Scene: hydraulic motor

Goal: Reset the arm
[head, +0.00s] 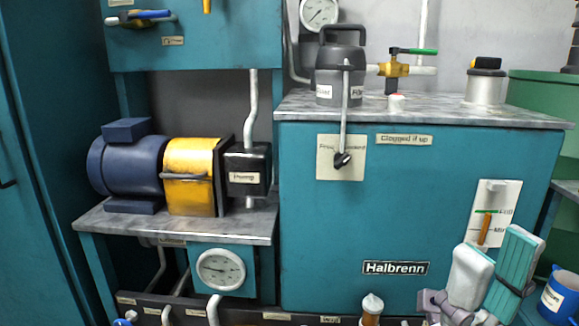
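My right arm shows at the lower right, in front of the teal tank cabinet (365,225), with white and teal parts raised and tilted. The grey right gripper (446,306) is low in the picture, near the bottom edge. Its fingers are small and partly cut off, so I cannot tell whether it is open or shut. I see nothing clearly held in it. My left gripper is not in view.
A blue motor (128,165), yellow coupling guard (192,175) and black pump (247,168) stand on the left shelf. A grey jug (340,70) and yellow valve (394,68) are on the tank top. A blue mug (562,297) stands right of my arm.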

